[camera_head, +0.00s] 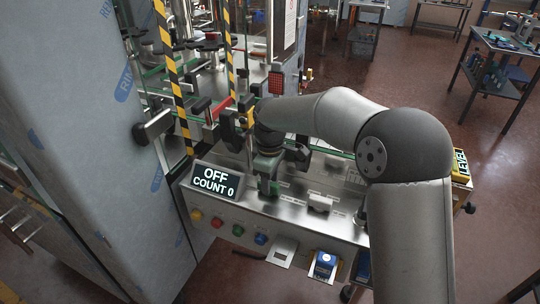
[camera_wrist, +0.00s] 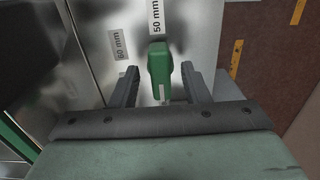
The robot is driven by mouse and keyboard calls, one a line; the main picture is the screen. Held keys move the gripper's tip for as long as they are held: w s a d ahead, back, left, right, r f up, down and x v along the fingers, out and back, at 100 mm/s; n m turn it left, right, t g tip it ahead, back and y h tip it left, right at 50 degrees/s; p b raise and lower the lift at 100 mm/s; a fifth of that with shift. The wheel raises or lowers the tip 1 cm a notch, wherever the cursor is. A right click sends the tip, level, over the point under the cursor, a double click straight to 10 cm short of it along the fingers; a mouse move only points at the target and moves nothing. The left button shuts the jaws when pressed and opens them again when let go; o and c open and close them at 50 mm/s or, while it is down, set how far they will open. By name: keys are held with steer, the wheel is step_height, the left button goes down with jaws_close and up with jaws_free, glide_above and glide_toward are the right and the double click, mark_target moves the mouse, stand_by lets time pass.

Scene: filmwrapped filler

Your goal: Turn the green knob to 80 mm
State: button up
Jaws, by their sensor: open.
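The green knob (camera_wrist: 160,66) is in the wrist view, with its far end toward the label "50 mm" (camera_wrist: 156,16). A label "60 mm" (camera_wrist: 119,45) lies to its left; no 80 mm label is readable. My gripper (camera_wrist: 160,84) is open, with one dark finger on each side of the knob and gaps visible on both sides. In the head view my gripper (camera_head: 268,189) is down over the metal machine top (camera_head: 320,222). I cannot clearly make out the knob in that view.
A display reading "OFF COUNT 0" (camera_head: 217,181) stands left of my gripper. Several coloured buttons (camera_head: 238,230) line the front panel. A small metal block (camera_head: 320,203) is to the right. Yellow-black striped posts (camera_head: 172,75) stand behind at the left.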

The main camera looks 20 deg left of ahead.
step_height(320, 180, up, 16)
steer(key=shift+r, duration=0.15)
stand_by(0.3)
